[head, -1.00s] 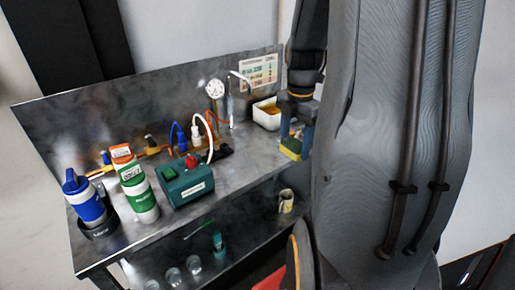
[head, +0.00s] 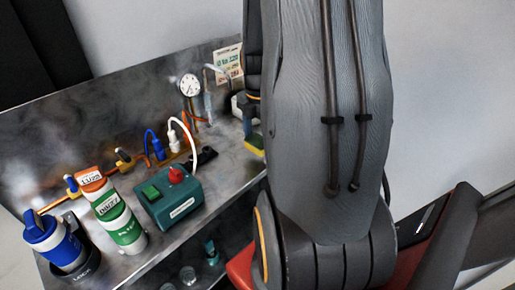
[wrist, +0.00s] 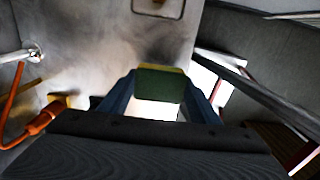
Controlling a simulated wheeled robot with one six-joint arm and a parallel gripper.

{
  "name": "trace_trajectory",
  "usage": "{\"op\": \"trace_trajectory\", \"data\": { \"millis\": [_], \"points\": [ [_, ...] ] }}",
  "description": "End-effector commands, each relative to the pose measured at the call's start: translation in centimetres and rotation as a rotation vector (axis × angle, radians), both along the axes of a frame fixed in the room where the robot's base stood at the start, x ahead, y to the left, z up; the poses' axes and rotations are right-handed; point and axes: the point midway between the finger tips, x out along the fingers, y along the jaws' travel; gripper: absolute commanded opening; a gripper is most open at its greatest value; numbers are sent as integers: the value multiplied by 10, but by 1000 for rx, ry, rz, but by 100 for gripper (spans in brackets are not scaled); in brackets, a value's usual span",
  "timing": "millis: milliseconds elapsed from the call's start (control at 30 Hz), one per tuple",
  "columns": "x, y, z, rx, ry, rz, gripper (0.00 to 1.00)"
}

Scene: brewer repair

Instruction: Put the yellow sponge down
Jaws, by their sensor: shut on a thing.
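The yellow sponge has a green scouring side, which faces the wrist camera. In the wrist view the sponge (wrist: 160,84) sits between the two blue fingers of my gripper (wrist: 160,98), which is shut on it. In the head view a small part of the sponge (head: 254,144) shows at the left edge of my arm, by the right end of the metal bench (head: 222,168). My arm hides most of my gripper there. I cannot tell whether the sponge touches the bench.
A green box with a red knob (head: 168,198), a green-and-white canister (head: 124,228) and a blue bottle (head: 54,240) stand on the bench. Bare bench top shows between the box and my arm.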

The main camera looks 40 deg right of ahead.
Motion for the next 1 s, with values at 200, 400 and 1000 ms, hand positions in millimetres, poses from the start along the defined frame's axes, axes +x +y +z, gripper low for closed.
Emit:
{"op": "trace_trajectory", "data": {
  "millis": [200,400,1000],
  "points": [
    [-1,2,-29,4,5,2,32],
    [0,2,-39,1,2,3,32],
    [0,2,-41,1,1,3,75]
  ]
}}
